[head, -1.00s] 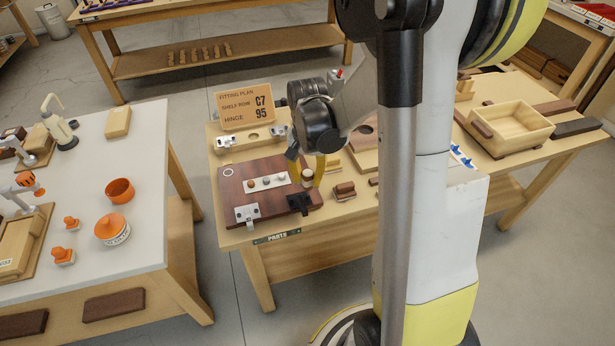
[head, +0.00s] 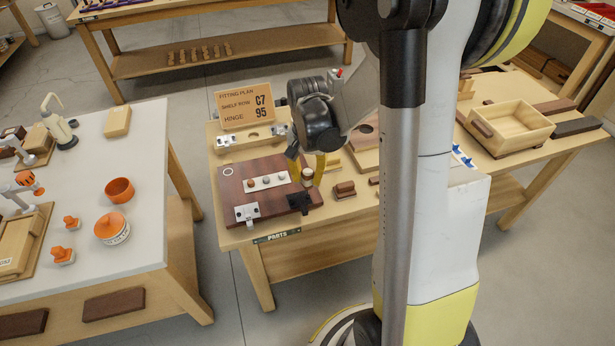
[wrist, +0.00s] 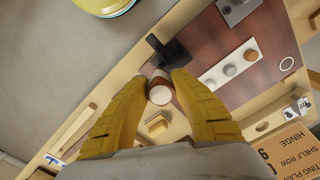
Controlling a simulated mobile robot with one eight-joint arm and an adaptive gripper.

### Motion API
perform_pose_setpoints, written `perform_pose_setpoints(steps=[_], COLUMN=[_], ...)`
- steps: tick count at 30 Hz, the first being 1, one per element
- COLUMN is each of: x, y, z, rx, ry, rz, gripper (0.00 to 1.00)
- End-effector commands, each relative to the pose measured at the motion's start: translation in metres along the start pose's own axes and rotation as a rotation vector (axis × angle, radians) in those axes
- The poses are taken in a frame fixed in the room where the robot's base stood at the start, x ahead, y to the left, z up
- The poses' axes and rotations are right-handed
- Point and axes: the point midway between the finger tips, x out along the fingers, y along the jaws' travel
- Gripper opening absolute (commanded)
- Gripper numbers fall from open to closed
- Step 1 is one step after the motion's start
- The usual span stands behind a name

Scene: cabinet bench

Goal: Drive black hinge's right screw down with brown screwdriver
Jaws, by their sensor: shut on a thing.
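My gripper (wrist: 160,82) has yellow fingers that are shut on the brown screwdriver (wrist: 160,94), whose pale round end faces the wrist camera. In the head view my gripper (head: 306,168) is over the right side of the dark brown board, with the screwdriver (head: 307,181) between its fingers. The black hinge (wrist: 172,52) lies at the board's edge, close beside the screwdriver; in the head view the black hinge (head: 300,203) is at the front right corner. The screwdriver's tip and the hinge's right screw are hidden, so contact cannot be told.
A silver hinge (head: 246,212) sits at the board's front left. A white strip (head: 266,183) with several round plugs lies mid-board. The fitting plan sign (head: 245,106) stands behind. A small brown block (head: 345,190) is to the right. A wooden tray (head: 510,128) is farther right.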

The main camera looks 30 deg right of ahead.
Motion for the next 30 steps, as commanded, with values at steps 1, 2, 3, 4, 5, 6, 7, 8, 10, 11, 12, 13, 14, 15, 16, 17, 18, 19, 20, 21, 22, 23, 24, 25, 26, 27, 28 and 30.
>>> perform_pose_setpoints(steps=[1, 2, 3, 4, 5, 6, 7, 8, 10, 11, 12, 13, 14, 15, 16, 17, 18, 19, 20, 21, 22, 23, 24, 25, 26, 27, 28, 30], x=[0.0004, 0.0003, 0.0002, 0.0001, 0.0001, 0.0001, 0.0, 0.0, 0.0, 0.0001, 0.0001, 0.0001, 0.0001, 0.0002, 0.0004, 0.0006, 0.001, 0.0013, 0.0016, 0.0022, 0.0026, 0.003, 0.0035, 0.0038, 0.0042, 0.0047, 0.0051, 0.0059], y=[0.0, 0.0, 0.0, 0.0, 0.0, 0.0, 0.0, 0.0, 0.0, 0.0, 0.0, 0.0, 0.0, 0.0, 0.0, 0.0, 0.0, 0.0, 0.0, 0.0, 0.0, 0.0, 0.0, 0.0, 0.0, 0.0, 0.0, 0.0], z=[0.0001, 0.0001, 0.0001, 0.0001, 0.0001, 0.0, 0.0, 0.0, 0.0, 0.0, 0.0, 0.0, 0.0, 0.0, 0.0, 0.0, 0.0, 0.0, 0.0, 0.0, 0.0, 0.0, 0.0, 0.0, 0.0, 0.0, 0.0, -0.0001], rx=[0.0, 0.0, 0.0, 0.0, 0.0, 0.0, 0.0, 0.0, 0.0, 0.0, 0.0, 0.0, 0.0, 0.0, 0.0, 0.0, 0.0, 0.0, 0.0, 0.0, 0.0, 0.0, 0.0, 0.0, 0.0, 0.0, 0.0, 0.0], ry=[0.0, 0.0, 0.0, 0.0, 0.0, 0.0, 0.0, 0.0, 0.0, 0.0, 0.0, 0.0, 0.0, 0.0, 0.0, 0.0, 0.0, 0.0, 0.0, 0.0, 0.0, 0.0, 0.0, 0.0, 0.0, 0.0, 0.0, 0.0], rz=[0.0, 0.0, 0.0, 0.0, 0.0, 0.0, 0.0, 0.0, 0.0, 0.0, 0.0, 0.0, 0.0, 0.0, 0.0, 0.0, 0.0, 0.0, 0.0, 0.0, 0.0, 0.0, 0.0, 0.0, 0.0, 0.0, 0.0, 0.0], gripper=[0.0, 0.0, 0.0, 0.0, 0.0, 0.0, 0.0, 0.0, 0.0, 0.0, 0.0, 0.0, 0.0, 0.0, 0.0, 0.0, 0.0, 0.0, 0.0, 0.0, 0.0, 0.0, 0.0, 0.0, 0.0, 0.0, 0.0, 0.0])
